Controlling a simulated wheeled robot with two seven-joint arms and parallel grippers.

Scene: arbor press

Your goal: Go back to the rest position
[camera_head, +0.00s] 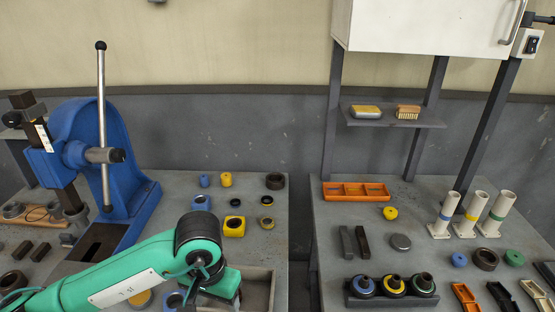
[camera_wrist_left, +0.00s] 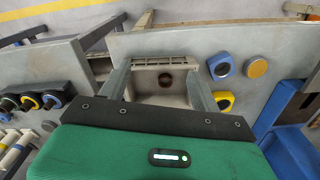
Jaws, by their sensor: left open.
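My left arm (camera_head: 130,265), green with a dark joint, reaches in from the left in the head view, over the front of the left table. Its fingertips are hidden there behind the arm. In the left wrist view my left gripper (camera_wrist_left: 158,72) has its two fingers wide apart with nothing between them. The tray also shows partly in the head view (camera_head: 272,287), beside my wrist. My right gripper is in neither view.
The blue arbor press (camera_head: 115,135) stands close behind my arm. A yellow block (camera_head: 234,226) and a blue block (camera_head: 201,202) stand near my wrist. A gap parts the left table from the right table (camera_head: 330,240), which bears an orange tray (camera_head: 357,198) and a black rack (camera_head: 390,301).

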